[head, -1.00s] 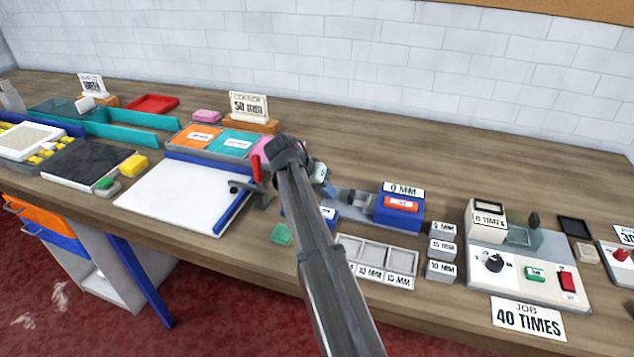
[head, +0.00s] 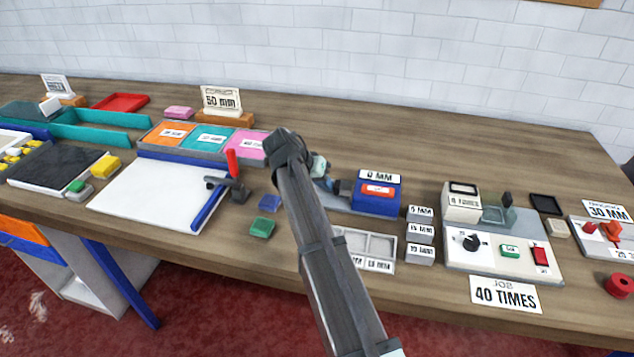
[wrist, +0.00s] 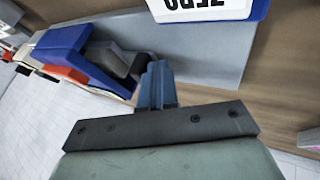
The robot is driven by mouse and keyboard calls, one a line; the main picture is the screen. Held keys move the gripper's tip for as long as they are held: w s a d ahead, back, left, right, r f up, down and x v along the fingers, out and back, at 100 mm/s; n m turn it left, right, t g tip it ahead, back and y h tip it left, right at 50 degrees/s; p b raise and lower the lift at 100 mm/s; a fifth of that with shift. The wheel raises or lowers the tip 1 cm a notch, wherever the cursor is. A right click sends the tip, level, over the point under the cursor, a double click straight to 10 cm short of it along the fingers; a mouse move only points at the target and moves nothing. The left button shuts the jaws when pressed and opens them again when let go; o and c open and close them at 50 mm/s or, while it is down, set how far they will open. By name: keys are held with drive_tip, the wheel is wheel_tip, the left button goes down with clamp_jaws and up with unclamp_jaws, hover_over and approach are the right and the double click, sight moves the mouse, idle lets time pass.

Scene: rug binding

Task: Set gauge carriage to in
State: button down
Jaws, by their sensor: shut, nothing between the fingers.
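The gauge (head: 376,200) is a blue block with a "0 MM" display and a red label, on a grey base right of my arm. In the wrist view its blue body (wrist: 62,50) is at upper left. A dark grey piece (wrist: 112,60), which looks like the carriage, projects from it along the grey base (wrist: 195,65). My gripper (wrist: 158,68) is shut and empty, its tips beside the end of that piece. I cannot tell whether they touch. In the head view my gripper (head: 328,182) is left of the gauge, partly hidden by my arm.
A blue pad marked "ZERO" (wrist: 212,8) is close by in the wrist view. Labelled grey blocks (head: 420,233) and a compartment tray (head: 368,232) lie in front of the gauge. A counter machine (head: 500,245) stands right; a white cutting board (head: 150,200) lies left.

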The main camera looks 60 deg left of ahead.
drive_tip(key=shift+w+d, duration=0.8)
drive_tip(key=shift+d, duration=0.1)
drive_tip(key=shift+s+a, duration=0.3)
drive_tip(key=shift+a, duration=0.1)
drive_tip(key=s+a, duration=0.1)
drive_tip(key=s+a+r, duration=0.1)
drive_tip(key=s, duration=0.1)
drive_tip(key=shift+s+a, duration=0.1)
drive_tip(key=shift+a, duration=0.2)
drive_tip(key=v, duration=0.8)
drive_tip(key=shift+s+r, duration=0.3)
